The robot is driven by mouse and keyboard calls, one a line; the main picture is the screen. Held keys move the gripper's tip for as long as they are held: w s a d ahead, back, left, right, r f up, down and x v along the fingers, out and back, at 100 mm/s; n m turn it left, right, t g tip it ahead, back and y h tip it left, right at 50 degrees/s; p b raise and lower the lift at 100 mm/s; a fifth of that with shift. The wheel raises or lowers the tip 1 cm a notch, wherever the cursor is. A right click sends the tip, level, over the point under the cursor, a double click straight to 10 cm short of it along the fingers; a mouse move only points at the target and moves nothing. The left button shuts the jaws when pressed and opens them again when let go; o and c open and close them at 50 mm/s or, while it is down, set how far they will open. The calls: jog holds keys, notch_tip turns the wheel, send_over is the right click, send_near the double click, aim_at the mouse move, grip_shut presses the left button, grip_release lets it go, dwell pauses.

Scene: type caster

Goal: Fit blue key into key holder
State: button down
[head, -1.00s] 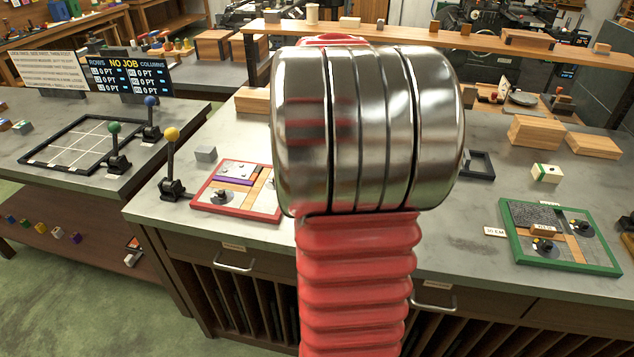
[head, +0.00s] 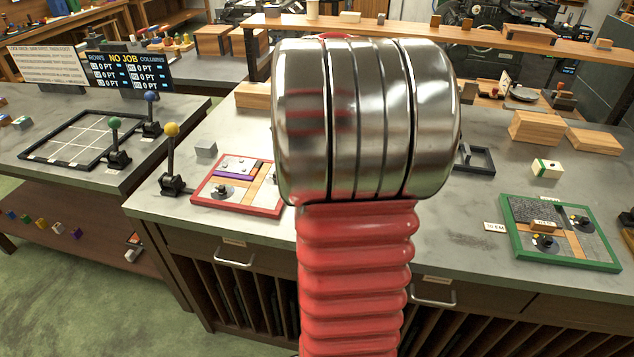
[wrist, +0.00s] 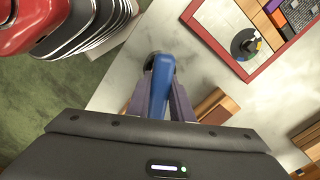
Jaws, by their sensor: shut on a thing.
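A blue elongated piece (wrist: 160,85), which I take for the blue key, stands between the two dark fingers of my gripper (wrist: 159,98) in the wrist view. My gripper is shut on it. A dark rounded part shows at its far end. Behind it is the pale grey bench top. In the head view my own arm hides the gripper and the blue piece. I cannot tell for sure which thing is the key holder. A red-framed board (head: 238,209) with inset pieces and a dark round part lies on the bench; it shows at upper right in the wrist view (wrist: 216,46).
A green-framed board (head: 512,240) lies at right. A grey block (head: 206,149) and a yellow-knobbed lever (head: 171,160) stand left of the red board. A dark square frame (head: 478,160) and wooden blocks (head: 537,126) lie farther back. Bare bench lies between the boards.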

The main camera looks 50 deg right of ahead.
jog(key=shift+f, duration=1.2)
jog(key=c, duration=1.5)
grip_release()
notch_tip(320, 180, up, 14)
jog(key=shift+f, duration=0.15)
dwell(0.3)
